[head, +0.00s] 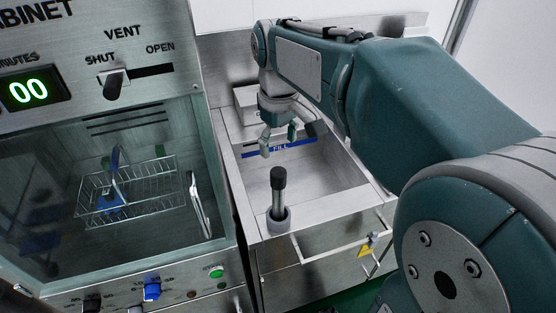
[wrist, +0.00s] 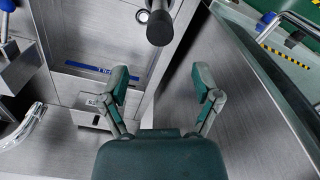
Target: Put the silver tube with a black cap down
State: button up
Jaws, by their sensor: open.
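The silver tube with a black cap (head: 279,196) stands upright in a grey round holder (head: 279,221) at the front left rim of the steel basin in the head view. In the wrist view its black cap (wrist: 160,28) shows at the top centre, beyond my fingertips. My gripper (head: 279,143) is open and empty over the basin, behind and above the tube. In the wrist view my gripper (wrist: 160,86) has its two fingers spread wide, with a clear gap between them and the cap. The tube's lower end is hidden inside the holder.
A glass-fronted cabinet (head: 130,190) stands at the left, with a wire basket (head: 128,190) behind its glass. The steel basin (head: 325,172) has a blue label strip (head: 280,148) at its back. A metal bar handle (head: 345,250) juts out in front. The basin floor looks clear.

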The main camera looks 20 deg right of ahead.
jog(key=shift+r, duration=0.8)
jog(key=shift+s+r, duration=0.1)
jog(key=shift+s, duration=0.2)
jog(key=s+f+m+t, duration=0.2)
jog(key=s, duration=0.4)
jog(key=s+f+m+t, duration=0.2)
jog(key=s+f+t, duration=0.1)
jog(key=s, duration=0.4)
jog(key=shift+s+f+t, duration=0.15)
jog(key=shift+s+t, duration=0.05)
jog(key=shift+t, duration=0.1)
